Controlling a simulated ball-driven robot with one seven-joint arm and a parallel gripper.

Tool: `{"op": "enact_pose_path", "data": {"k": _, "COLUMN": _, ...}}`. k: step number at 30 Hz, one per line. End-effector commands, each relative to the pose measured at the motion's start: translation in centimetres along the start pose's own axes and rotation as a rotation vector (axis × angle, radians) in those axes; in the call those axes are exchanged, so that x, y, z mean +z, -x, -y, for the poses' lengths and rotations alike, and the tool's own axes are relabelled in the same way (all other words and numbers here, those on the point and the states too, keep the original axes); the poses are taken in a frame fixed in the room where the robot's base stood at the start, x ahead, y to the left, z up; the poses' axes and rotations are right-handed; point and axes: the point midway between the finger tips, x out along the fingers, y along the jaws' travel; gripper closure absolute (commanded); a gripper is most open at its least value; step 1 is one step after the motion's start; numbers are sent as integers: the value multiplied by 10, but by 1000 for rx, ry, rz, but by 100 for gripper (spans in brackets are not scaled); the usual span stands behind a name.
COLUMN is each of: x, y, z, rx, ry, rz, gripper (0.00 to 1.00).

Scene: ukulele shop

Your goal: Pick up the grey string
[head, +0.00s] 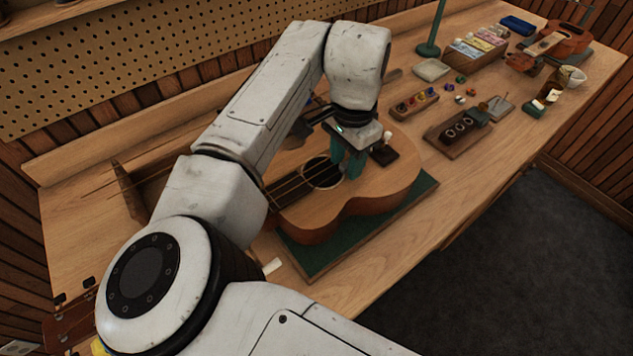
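A large wooden ukulele (372,190) lies face up on a green mat (322,258) on the workbench. Thin strings (290,186) run from its soundhole toward the neck and extend to the left, partly hidden by my arm. They look golden or pale at this size, and I cannot single out a grey one. My gripper (351,166) points down over the ukulele top, beside the right edge of the soundhole. Its teal fingers are close together, and their tips are small here. I cannot tell whether they hold a string or touch the wood.
The workbench (470,190) holds a dark block with round holes (459,133), a small tray of coloured pegs (414,103), a box of packets (474,48), a smaller ukulele (562,40) and a green stand (430,45). Bare bench lies right of the mat. A pegboard wall (150,60) stands behind.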

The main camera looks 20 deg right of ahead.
Motion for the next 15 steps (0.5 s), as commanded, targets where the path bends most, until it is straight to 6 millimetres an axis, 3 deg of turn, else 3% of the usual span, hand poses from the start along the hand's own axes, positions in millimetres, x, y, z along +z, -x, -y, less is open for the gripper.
{"op": "enact_pose_path", "data": {"k": 2, "x": 0, "y": 0, "z": 0, "rx": 0, "ry": 0, "rz": 0, "gripper": 67}}
{"op": "enact_pose_path", "data": {"k": 12, "x": 0, "y": 0, "z": 0, "rx": 0, "ry": 0, "rz": 0, "gripper": 100}}
{"op": "enact_pose_path", "data": {"k": 15, "x": 0, "y": 0, "z": 0, "rx": 0, "ry": 0, "rz": 0, "gripper": 100}}
